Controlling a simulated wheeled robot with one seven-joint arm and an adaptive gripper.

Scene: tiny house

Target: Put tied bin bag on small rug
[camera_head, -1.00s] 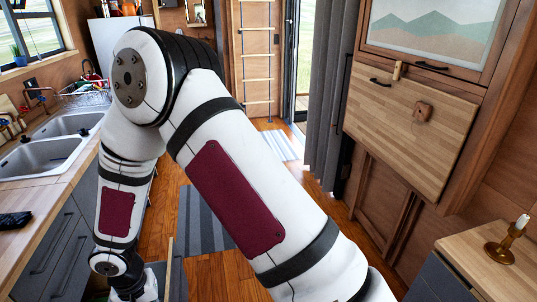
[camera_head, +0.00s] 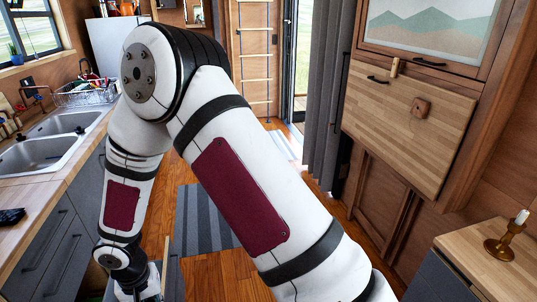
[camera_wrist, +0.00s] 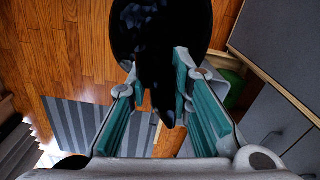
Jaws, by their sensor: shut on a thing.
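The black tied bin bag (camera_wrist: 160,28) fills the top middle of the wrist view, with its narrow end between the fingers. My gripper (camera_wrist: 158,88) is shut on that end, with a teal-lined finger on each side. In the head view my arm hides the bag and the fingers. A grey striped rug (camera_head: 203,220) lies on the wood floor behind my arm, and it also shows at lower left in the wrist view (camera_wrist: 75,125). A smaller pale striped rug (camera_head: 284,146) lies farther off, near the doorway. The bag is over bare floor beside the grey rug.
A counter with a double sink (camera_head: 40,155) runs along the left. Wooden cabinets (camera_head: 410,120) and a side unit with a candle holder (camera_head: 505,240) stand on the right. A green item (camera_wrist: 236,88) sits by a cabinet edge. The floor aisle between is open.

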